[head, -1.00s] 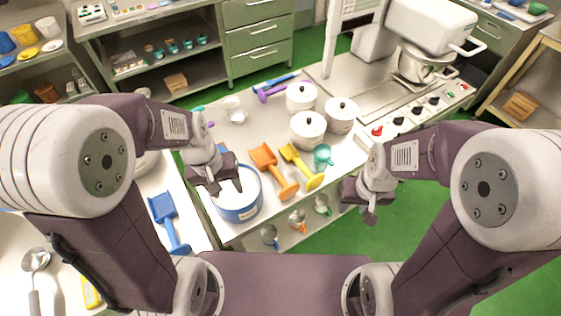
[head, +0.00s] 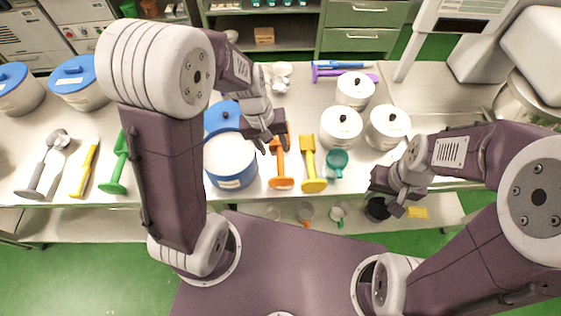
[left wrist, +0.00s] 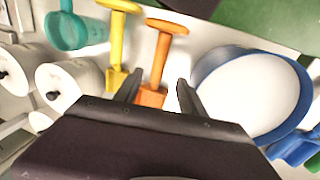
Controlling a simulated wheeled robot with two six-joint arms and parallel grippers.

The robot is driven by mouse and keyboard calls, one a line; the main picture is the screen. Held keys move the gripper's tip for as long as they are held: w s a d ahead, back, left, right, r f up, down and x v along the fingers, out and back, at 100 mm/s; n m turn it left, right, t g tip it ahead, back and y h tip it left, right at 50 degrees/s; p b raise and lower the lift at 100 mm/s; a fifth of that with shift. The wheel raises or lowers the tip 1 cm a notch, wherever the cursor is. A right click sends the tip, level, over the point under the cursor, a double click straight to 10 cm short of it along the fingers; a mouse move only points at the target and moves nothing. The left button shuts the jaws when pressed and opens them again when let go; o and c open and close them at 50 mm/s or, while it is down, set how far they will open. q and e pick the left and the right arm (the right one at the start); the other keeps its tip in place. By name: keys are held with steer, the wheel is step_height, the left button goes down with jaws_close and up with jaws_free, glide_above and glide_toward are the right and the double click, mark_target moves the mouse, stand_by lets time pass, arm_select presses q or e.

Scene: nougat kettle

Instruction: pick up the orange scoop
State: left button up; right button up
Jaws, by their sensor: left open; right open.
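The orange scoop (head: 281,170) lies on the table between the white-filled blue pot (head: 232,182) and a yellow scoop (head: 312,171). My left gripper (head: 268,147) is open and empty over the far end of the orange scoop and hides part of it. In the left wrist view, the orange scoop (left wrist: 161,52) runs up from between the two open fingers (left wrist: 158,90); I cannot tell the height gap. My right gripper (head: 391,210) is open, beyond the table's front edge at the right, away from the scoop.
The yellow scoop stands close beside the orange one, with a teal mug (head: 337,163) to its right. White lidded pots (head: 341,128) stand behind. The blue pot is close on the left.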

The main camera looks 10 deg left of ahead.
mark_target(280, 158)
arm_select(q)
steer(key=shift+w+d+f, duration=0.15)
steer(key=shift+d+f, duration=0.1)
steer(key=shift+f, duration=0.3)
steer(key=shift+w+d+f, duration=0.15)
steer(key=shift+d+f, duration=0.05)
steer(key=shift+f, duration=0.35)
steer(key=f, duration=0.4)
steer(key=shift+d+b, duration=0.2)
steer(key=shift+b, duration=0.15)
steer(key=shift+w+d+f, duration=0.2)
steer(key=shift+f, duration=0.3)
jaws_close()
